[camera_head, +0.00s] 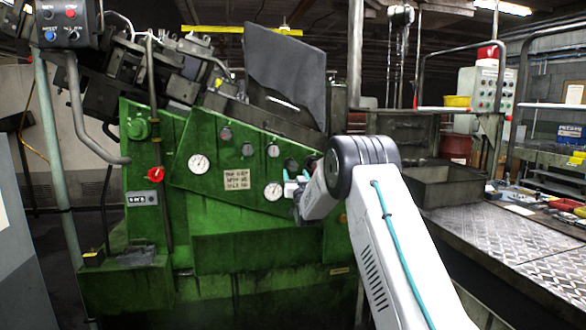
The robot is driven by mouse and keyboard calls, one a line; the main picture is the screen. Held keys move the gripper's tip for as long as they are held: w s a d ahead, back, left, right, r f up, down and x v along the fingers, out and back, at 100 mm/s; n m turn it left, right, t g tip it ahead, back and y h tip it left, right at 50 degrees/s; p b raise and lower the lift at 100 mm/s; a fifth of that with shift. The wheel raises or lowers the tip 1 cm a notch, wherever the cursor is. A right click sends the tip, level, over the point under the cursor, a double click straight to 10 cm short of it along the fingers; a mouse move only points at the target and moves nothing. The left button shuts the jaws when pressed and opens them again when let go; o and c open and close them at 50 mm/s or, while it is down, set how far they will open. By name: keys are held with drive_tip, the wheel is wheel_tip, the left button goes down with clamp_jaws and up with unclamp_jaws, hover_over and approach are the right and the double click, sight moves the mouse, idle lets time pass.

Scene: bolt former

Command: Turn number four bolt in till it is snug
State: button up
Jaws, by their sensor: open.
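A green machine panel (205,175) faces me. A slanting row of small round heads, which look like the bolts, runs down it to the right: one grey head (225,134), another (247,149), a third (272,150), then dark round shapes (291,164) by my arm. I see no readable numbers, so I cannot tell which is number four. My gripper (290,181) is open, close in front of the panel's right part, near the dark shapes and the lower gauge (273,191). My wrist hides part of the panel; I cannot tell whether the gripper touches anything.
Another gauge (199,163), a lettered sign (237,180) and a red knob (155,174) are on the machine. A control box (66,22) hangs upper left. On the right stand a metal bin (450,183) and a tread-plate bench (500,235) with tools.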

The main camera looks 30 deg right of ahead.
sight(293, 168)
drive_tip(key=x, duration=0.6)
drive_tip(key=c, duration=1)
